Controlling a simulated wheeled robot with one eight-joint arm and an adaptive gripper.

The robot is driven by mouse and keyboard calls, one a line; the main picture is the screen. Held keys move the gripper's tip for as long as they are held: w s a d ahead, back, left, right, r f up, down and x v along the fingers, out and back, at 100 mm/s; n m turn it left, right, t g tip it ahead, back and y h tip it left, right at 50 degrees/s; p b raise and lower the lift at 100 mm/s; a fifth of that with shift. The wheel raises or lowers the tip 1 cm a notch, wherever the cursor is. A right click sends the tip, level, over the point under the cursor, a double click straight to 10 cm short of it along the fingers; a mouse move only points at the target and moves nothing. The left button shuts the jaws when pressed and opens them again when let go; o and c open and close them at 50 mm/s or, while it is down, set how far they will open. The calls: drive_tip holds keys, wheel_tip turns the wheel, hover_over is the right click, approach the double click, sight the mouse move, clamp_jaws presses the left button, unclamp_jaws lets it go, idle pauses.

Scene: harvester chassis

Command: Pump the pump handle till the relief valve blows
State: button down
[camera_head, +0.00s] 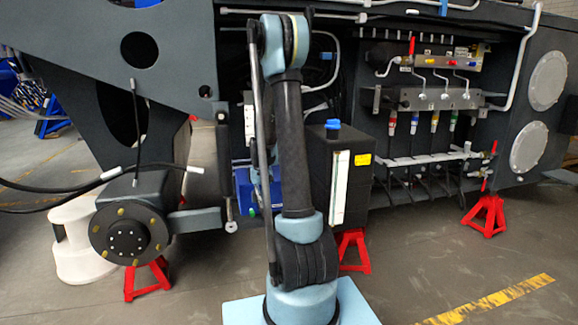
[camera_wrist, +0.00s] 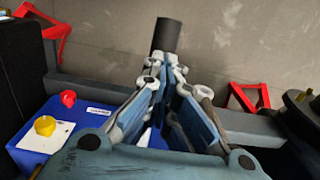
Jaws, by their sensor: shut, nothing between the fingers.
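In the wrist view my gripper (camera_wrist: 168,66) is shut and its fingers meet in the middle of the picture. A black cylindrical bar end (camera_wrist: 167,34), which looks like the pump handle's grip, shows just beyond the fingertips. I cannot tell whether they touch it. The blue pump box (camera_wrist: 36,158) is at lower left, with a red knob (camera_wrist: 68,98) and a yellow knob (camera_wrist: 45,125) on top. I cannot tell which part is the relief valve. In the head view the blue box (camera_head: 242,190) is partly hidden behind my arm, and my gripper does not show.
A black tank with a blue cap (camera_head: 332,125) stands right of my arm. A round hub (camera_head: 126,236) juts out at left. Red stands (camera_head: 487,214) support the chassis. A valve and hose panel (camera_head: 430,98) is at right. Open floor (camera_head: 420,265) lies at front right.

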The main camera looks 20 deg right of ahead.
drive_tip(key=shift+f, duration=0.8)
wheel_tip(320, 180, up, 12)
drive_tip(key=s, duration=0.1)
drive_tip(key=shift+r, duration=0.2)
drive_tip(key=shift+s+f, duration=0.1)
drive_tip(key=shift+w+f, duration=0.15)
drive_tip(key=shift+f, duration=1.9)
drive_tip(key=shift+w+f, duration=0.2)
drive_tip(key=shift+f, duration=1.8)
drive_tip(key=shift+w+f, duration=0.15)
drive_tip(key=shift+f, duration=1.9)
wheel_tip(320, 180, up, 12)
drive_tip(key=s, duration=0.1)
drive_tip(key=shift+r, duration=0.2)
drive_tip(key=shift+s+f, duration=0.1)
